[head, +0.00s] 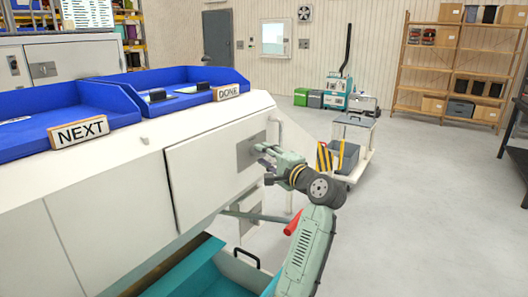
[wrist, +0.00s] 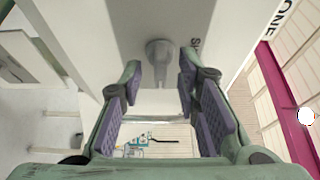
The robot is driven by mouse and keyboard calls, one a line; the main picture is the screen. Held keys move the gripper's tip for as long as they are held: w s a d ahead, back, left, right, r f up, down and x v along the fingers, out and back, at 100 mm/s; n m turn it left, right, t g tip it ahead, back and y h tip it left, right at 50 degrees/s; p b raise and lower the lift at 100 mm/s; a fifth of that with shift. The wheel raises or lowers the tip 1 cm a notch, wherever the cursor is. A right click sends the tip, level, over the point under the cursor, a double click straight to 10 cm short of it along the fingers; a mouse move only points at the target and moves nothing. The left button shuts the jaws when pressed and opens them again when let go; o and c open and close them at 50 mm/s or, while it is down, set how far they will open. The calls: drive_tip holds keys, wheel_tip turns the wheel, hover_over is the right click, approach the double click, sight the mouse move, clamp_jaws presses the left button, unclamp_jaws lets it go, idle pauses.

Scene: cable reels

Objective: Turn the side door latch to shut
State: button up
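The side door (head: 205,165) is a flat white panel on the side of the white machine. Its grey latch plate (head: 247,152) is at the door's right end, partly hidden by my gripper (head: 265,152). In the wrist view the latch (wrist: 160,52) is a grey round knob with a narrow handle pointing down in the picture. Part of a label starting "SH" shows to its right. My gripper (wrist: 160,82) is open, with one finger on each side of the latch handle. Gaps show on both sides, so it does not appear to touch the handle.
Blue trays labelled NEXT (head: 82,132) and DONE (head: 228,92) stand on the machine top. A second grey plate (head: 249,217) is below the door. A teal bin (head: 195,275) is underneath.

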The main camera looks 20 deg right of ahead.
drive_tip(key=shift+w+a, duration=0.1)
drive_tip(key=shift+w, duration=0.3)
drive_tip(key=shift+c, duration=0.2)
clamp_jaws()
